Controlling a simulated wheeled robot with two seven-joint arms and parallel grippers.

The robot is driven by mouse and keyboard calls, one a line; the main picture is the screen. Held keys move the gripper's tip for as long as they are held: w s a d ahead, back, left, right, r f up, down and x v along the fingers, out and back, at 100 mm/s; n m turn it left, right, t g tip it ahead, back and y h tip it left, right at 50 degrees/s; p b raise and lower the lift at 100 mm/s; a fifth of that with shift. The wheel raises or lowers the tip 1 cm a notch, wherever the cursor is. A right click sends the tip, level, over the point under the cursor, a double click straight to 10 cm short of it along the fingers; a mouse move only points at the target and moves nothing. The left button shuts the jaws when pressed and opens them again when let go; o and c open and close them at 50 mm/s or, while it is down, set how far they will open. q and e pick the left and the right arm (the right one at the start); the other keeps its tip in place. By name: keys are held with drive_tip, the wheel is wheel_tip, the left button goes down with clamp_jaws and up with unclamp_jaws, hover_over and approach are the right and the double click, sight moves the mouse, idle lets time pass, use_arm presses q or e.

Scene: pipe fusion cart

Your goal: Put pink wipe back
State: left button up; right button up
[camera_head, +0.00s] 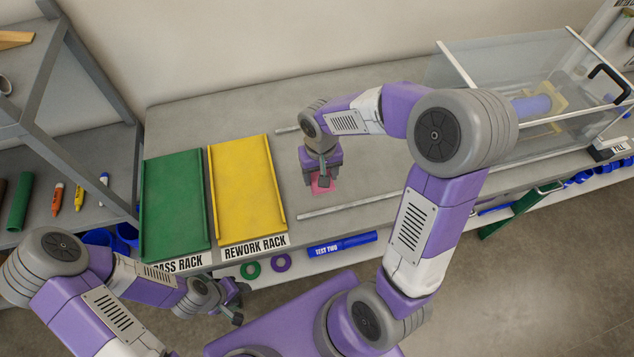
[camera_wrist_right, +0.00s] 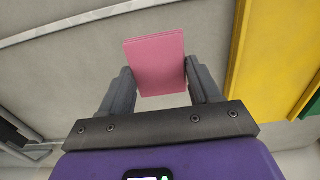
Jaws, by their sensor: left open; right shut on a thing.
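The pink wipe (camera_head: 323,187) is a small pink square in the head view, partly hidden by my right gripper (camera_head: 321,181) over the grey cart top. In the right wrist view the wipe (camera_wrist_right: 155,62) sits between the two fingers of my right gripper (camera_wrist_right: 161,88), which is shut on it. I cannot tell whether the wipe touches the surface below. My left gripper (camera_head: 240,304) is open and empty, low in front of the cart, away from the wipe.
The yellow rework rack (camera_head: 246,190) lies left of my right gripper, with the green pass rack (camera_head: 175,207) beyond it. Two pale rails run along the cart top (camera_head: 285,100). A clear-walled box (camera_head: 480,75) stands at the right. A blue "TEST TWO" tube (camera_head: 342,244) lies at the front.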

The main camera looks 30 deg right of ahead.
wheel_tip(320, 180, down, 2)
drive_tip(key=shift+s+f, duration=0.1)
drive_tip(key=shift+s, duration=0.05)
drive_tip(key=shift+f+b, duration=0.5)
drive_tip(key=shift+f, duration=1.4)
drive_tip(key=shift+f, duration=0.15)
drive_tip(key=o, duration=1.1)
